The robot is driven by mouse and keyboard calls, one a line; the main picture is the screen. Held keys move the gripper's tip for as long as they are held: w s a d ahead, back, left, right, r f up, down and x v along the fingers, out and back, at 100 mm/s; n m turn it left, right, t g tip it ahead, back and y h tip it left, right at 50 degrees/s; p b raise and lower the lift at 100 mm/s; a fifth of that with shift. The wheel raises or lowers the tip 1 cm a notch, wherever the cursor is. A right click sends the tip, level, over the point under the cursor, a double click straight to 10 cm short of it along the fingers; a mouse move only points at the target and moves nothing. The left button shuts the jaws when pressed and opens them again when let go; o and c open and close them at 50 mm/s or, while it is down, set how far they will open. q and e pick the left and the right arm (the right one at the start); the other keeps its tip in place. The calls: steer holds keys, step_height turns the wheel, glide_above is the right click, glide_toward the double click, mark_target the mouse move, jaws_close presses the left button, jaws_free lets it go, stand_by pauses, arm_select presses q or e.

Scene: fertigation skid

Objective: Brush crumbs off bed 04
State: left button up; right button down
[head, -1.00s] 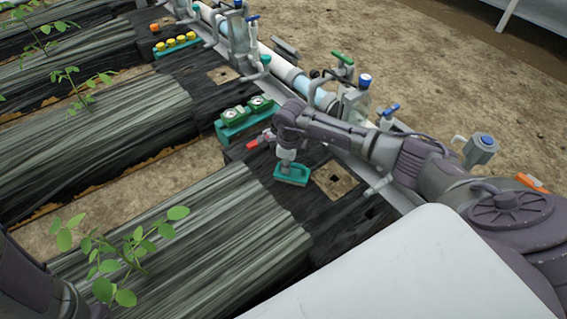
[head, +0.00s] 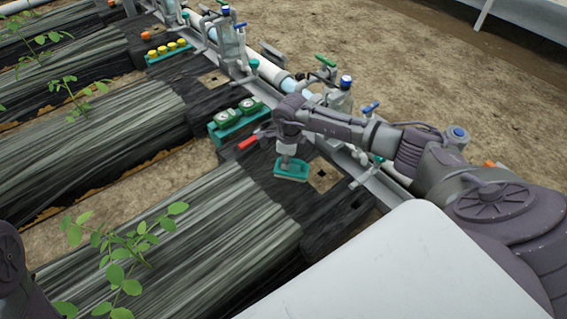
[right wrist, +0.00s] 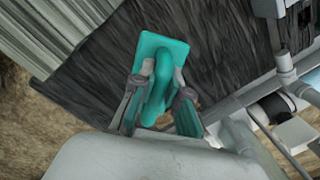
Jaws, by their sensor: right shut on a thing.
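My right gripper (head: 288,157) is shut on a teal brush (head: 291,171), low over the dark film at the end of the nearest bed (head: 190,230). In the right wrist view, the brush (right wrist: 158,80) has its teal grip between the two fingers (right wrist: 155,105), its flat plate above the dark film (right wrist: 100,75). I cannot tell whether its underside touches the film. A tan square patch (head: 322,183) lies just right of the brush. I cannot make out single crumbs or a bed number. My left gripper is out of view.
A teal holder with two green gauges (head: 237,117) and a red-handled tool (head: 252,141) stand behind the brush. The pipe (head: 270,72) with valves and a bottle runs along the bed ends. Seedlings (head: 125,250) grow on the bed at left.

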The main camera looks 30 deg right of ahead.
steer(key=shift+r+p, duration=0.95)
steer(key=shift+r, duration=0.65)
